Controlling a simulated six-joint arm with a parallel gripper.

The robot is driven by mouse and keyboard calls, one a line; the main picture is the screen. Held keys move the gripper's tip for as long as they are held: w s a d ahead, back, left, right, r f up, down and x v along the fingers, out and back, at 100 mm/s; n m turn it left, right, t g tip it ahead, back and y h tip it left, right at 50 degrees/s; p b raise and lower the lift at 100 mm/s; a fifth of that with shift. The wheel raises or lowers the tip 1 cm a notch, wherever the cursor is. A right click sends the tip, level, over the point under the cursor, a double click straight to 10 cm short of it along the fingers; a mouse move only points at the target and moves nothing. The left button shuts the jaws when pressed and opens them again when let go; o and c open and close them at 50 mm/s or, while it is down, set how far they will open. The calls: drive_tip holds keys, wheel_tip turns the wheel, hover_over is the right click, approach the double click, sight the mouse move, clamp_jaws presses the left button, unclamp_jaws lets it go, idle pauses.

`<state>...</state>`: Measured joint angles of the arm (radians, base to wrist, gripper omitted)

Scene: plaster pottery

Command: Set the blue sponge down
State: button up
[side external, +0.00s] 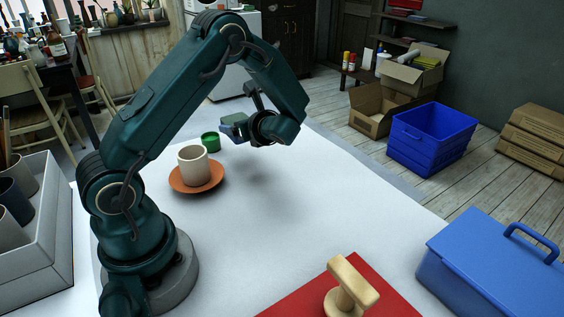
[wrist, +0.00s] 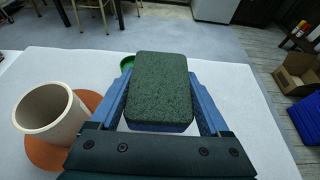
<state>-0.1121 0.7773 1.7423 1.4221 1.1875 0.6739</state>
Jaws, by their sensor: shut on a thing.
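The blue sponge (wrist: 160,90) is a block with a dark green scouring face on top and a blue lower part. My gripper (wrist: 160,100) is shut on it, with one blue finger along each side. In the side external view the sponge (side external: 231,118) shows at the end of my gripper (side external: 238,129), past the cup. It is held level above the white table (side external: 330,200), and a soft shadow lies on the table below my wrist. The sponge's underside is hidden in the wrist view.
A beige cup (side external: 193,166) stands on an orange saucer (side external: 214,177), left of the sponge in the wrist view. A small green container (side external: 210,142) is close by. A wooden-handled tool (side external: 350,287) stands on a red mat (side external: 290,306). The table's middle is clear.

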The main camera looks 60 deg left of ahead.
hover_over(265, 158)
wheel_tip(265, 158, down, 4)
drive_tip(key=shift+d+r, duration=0.1)
drive_tip(key=shift+r, duration=0.15)
drive_tip(key=shift+f, duration=2)
drive_tip(key=shift+f, duration=0.1)
drive_tip(key=o, duration=1.1)
drive_tip(key=shift+o, duration=0.2)
